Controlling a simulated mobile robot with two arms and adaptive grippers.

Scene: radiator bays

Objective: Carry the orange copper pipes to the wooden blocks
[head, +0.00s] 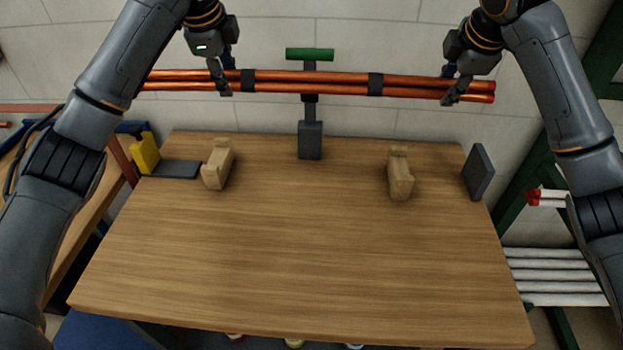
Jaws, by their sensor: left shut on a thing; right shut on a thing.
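The orange copper pipes (310,84) run level across the head view, beyond the far edge of the table, with dark bands round them. My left gripper (224,82) is shut on the pipes toward their left part. My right gripper (456,88) is shut on them near their right end. The left wooden block (217,166) and the right wooden block (400,174) stand apart on the table's far half, nothing resting on them. The pipes' left end is hidden behind my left arm.
The wooden table (300,250) is mostly bare. A dark post with a green top bar (310,140) stands at its far edge. A dark upright plate (479,172) stands at the right, a yellow piece (145,153) at the left. White pipes (550,275) lie on a rack at right.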

